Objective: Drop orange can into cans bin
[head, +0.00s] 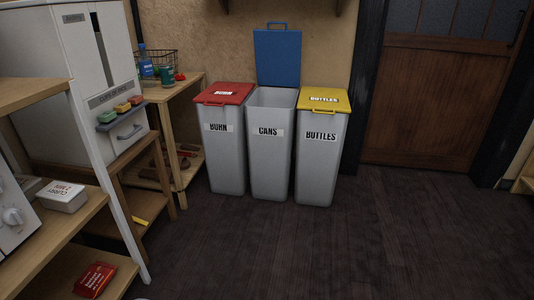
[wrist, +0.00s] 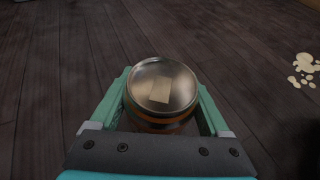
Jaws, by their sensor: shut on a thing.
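In the wrist view my gripper (wrist: 164,106) is shut on a can (wrist: 161,90), with one green finger on each side of it. The can's shiny metal end faces the camera, and an orange and dark band shows on its side. The cans bin (head: 269,160) is the middle of three grey bins in the head view, labelled CANS. Its blue lid (head: 278,58) stands raised against the wall and its top is open. Its inside is mostly hidden. My gripper and the can do not show in the head view.
The burn bin (head: 227,165) with a shut red lid stands left of the cans bin. The bottles bin (head: 318,165) with a shut yellow lid stands right. Wooden shelves (head: 160,92) line the left. The dark floor (head: 290,250) before the bins is clear. Pale spots (wrist: 305,65) mark the floor.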

